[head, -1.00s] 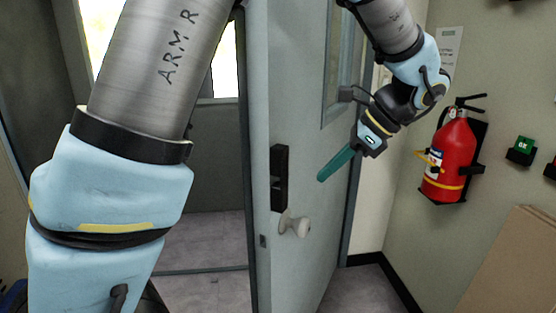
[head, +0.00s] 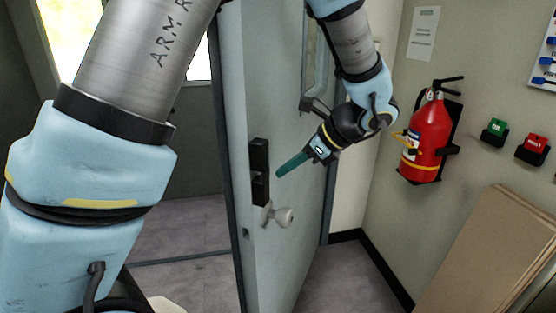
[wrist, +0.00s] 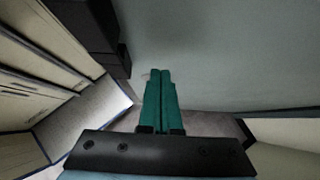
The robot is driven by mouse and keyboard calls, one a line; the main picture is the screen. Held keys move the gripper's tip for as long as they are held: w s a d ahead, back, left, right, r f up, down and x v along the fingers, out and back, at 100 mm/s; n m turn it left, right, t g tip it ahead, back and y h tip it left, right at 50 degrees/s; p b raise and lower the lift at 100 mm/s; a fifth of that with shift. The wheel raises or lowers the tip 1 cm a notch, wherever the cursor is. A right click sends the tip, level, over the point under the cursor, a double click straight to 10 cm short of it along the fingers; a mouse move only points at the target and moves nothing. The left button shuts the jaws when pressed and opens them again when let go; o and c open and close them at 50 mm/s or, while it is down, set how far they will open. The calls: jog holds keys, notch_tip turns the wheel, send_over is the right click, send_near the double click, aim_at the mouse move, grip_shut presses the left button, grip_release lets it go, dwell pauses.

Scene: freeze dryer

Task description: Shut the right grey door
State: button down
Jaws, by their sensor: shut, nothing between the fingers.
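The grey door (head: 283,230) stands open in the head view, its edge turned toward me. In the wrist view the shut fingers (wrist: 161,72) point at the grey door face (wrist: 215,60), with a black block at upper left. I cannot tell whether the fingertips touch the door.
A red fire extinguisher (head: 428,140) hangs on the right wall. Green (head: 495,131) and red (head: 533,149) button boxes are beside it. Brown boards (head: 480,255) lean at lower right. The doorway left of the door shows open grey floor (head: 190,225).

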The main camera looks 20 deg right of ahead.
jog(key=shift+w+a, duration=0.7)
jog(key=shift+a, duration=0.1)
jog(key=shift+a, duration=0.1)
